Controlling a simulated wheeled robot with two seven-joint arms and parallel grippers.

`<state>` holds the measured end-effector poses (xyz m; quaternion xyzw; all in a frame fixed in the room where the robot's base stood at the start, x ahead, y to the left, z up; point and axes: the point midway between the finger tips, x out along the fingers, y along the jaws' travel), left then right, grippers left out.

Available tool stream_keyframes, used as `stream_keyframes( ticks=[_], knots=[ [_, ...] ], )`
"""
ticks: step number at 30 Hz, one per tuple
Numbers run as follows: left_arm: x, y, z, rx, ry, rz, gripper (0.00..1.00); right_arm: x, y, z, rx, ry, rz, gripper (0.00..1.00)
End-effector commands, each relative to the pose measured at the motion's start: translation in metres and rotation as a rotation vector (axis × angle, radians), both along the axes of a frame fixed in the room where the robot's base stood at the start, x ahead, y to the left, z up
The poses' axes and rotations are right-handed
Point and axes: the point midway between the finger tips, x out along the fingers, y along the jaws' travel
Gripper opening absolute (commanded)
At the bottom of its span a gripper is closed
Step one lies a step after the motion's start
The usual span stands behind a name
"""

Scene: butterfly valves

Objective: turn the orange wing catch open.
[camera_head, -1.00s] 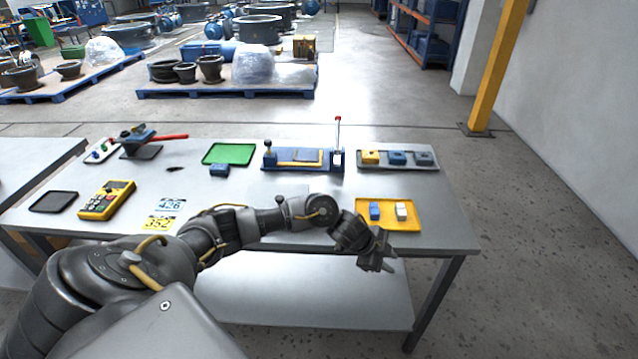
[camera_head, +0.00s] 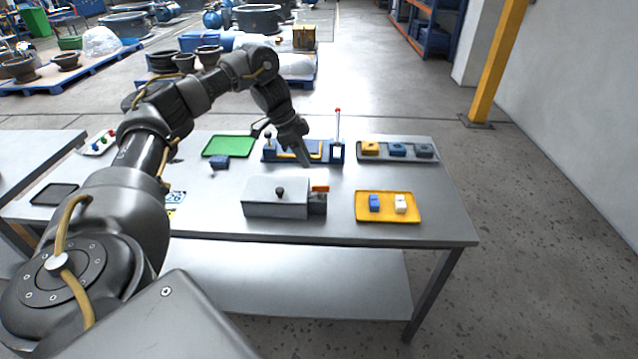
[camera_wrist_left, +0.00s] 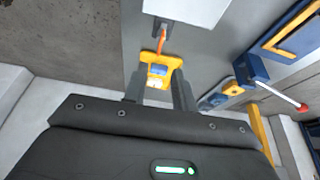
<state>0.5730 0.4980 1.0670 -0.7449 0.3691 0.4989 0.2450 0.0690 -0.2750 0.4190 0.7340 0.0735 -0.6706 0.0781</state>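The orange wing catch (camera_head: 320,188) sits at the right end of a grey metal box (camera_head: 262,203) with a black knob on top, near the table's front. My left gripper (camera_head: 304,158) is above and behind the box, pointing down toward the catch, with a gap between them. In the left wrist view the catch (camera_wrist_left: 162,42) shows as a narrow orange piece beyond the fingers. The two fingers of my left gripper (camera_wrist_left: 158,82) are apart with nothing between them. My right gripper is in neither view.
A yellow tray (camera_head: 388,216) with a blue and a white block lies right of the box. Behind stand a blue fixture (camera_head: 336,152) with an upright red-tipped lever, a grey tray (camera_head: 398,158) of blocks and a green tray (camera_head: 230,145).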

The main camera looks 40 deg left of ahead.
Motion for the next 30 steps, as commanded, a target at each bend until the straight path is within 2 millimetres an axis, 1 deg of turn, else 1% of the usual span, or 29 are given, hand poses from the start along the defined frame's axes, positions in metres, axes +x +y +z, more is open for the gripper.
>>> stream_keyframes(
  ticks=[5, 9, 15, 17, 22, 30],
  knots=[
    [0.005, -0.008, -0.023, 0.000, 0.002, -0.003, 0.27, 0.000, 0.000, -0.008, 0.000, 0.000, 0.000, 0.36],
    [0.011, -0.016, -0.048, -0.001, 0.003, -0.004, 0.27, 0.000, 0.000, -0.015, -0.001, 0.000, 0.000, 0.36],
    [0.019, -0.026, -0.079, -0.001, 0.001, -0.003, 0.27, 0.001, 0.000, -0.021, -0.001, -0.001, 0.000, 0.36],
    [0.020, -0.028, -0.083, 0.001, 0.002, -0.004, 0.27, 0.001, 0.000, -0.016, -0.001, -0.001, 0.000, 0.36],
    [0.024, -0.032, -0.096, 0.001, 0.000, -0.002, 0.27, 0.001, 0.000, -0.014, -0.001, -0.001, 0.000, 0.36],
    [0.025, -0.033, -0.099, 0.002, -0.002, -0.002, 0.27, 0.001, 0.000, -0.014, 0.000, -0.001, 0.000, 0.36]
  ],
)
